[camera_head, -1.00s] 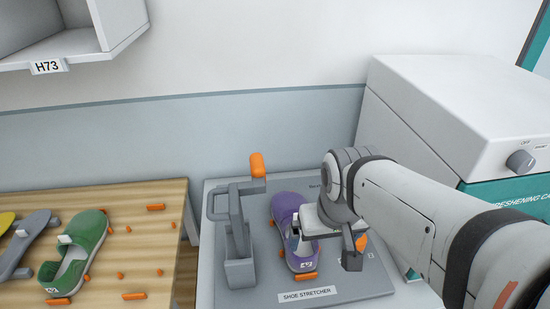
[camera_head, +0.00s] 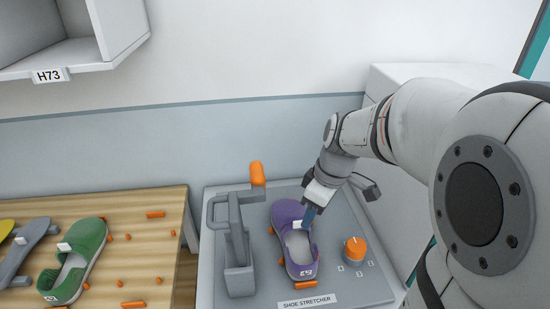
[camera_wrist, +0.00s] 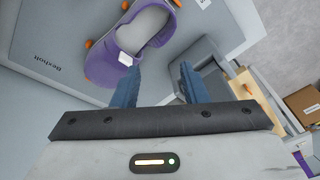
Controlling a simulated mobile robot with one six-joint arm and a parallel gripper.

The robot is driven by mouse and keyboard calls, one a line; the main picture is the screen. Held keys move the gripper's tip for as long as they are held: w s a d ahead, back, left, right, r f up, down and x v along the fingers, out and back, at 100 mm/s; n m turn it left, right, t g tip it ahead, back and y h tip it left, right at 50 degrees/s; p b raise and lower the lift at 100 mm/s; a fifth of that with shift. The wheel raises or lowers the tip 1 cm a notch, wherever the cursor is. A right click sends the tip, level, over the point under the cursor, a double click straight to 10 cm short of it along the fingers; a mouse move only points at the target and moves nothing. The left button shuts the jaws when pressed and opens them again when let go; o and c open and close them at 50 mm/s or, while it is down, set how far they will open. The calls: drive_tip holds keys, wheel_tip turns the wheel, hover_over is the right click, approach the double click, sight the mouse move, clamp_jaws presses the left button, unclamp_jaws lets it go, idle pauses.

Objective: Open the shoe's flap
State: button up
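The purple shoe (camera_head: 284,214) sits on the grey shoe stretcher plate (camera_head: 345,222). Its open top shows a pale insole, and a white tab (camera_head: 297,225) is on its upper. In the wrist view the shoe (camera_wrist: 103,66) is at the top, with its white tab (camera_wrist: 125,58) just left of the left finger. My gripper (camera_head: 309,214) is over the shoe's right side, close to the tab. In the wrist view my gripper (camera_wrist: 157,80) has its two blue fingers apart with nothing between them. I cannot tell whether the fingertips touch the shoe.
A grey lever frame with an orange handle (camera_head: 257,173) stands left of the shoe. An orange knob (camera_head: 355,250) is to its right. A wooden table (camera_head: 150,200) with a green shoe (camera_head: 88,240) and orange bits is at the left. A white cabinet (camera_head: 388,85) stands behind.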

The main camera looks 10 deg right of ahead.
sight(300, 221)
drive_tip(key=w+d+f+n, duration=0.1)
drive_tip(key=w+n, duration=0.1)
drive_tip(key=w, duration=0.1)
drive_tip(key=w+d+f+n+y, duration=0.1)
drive_tip(key=w+f+n, duration=0.1)
drive_tip(key=n, duration=0.1)
drive_tip(key=w+f+n+y, duration=0.1)
drive_tip(key=w+n, duration=0.2)
drive_tip(key=shift+w+d+f+g, duration=0.3)
drive_tip(key=shift+d+g, duration=0.1)
drive_tip(key=shift+c, duration=1)
drive_tip(key=shift+p+x, duration=0.55)
drive_tip(key=shift+x, duration=3.4)
drive_tip(key=shift+a+r, duration=0.1)
drive_tip(key=shift+a, duration=0.05)
drive_tip(key=shift+c, duration=0.6)
clamp_jaws()
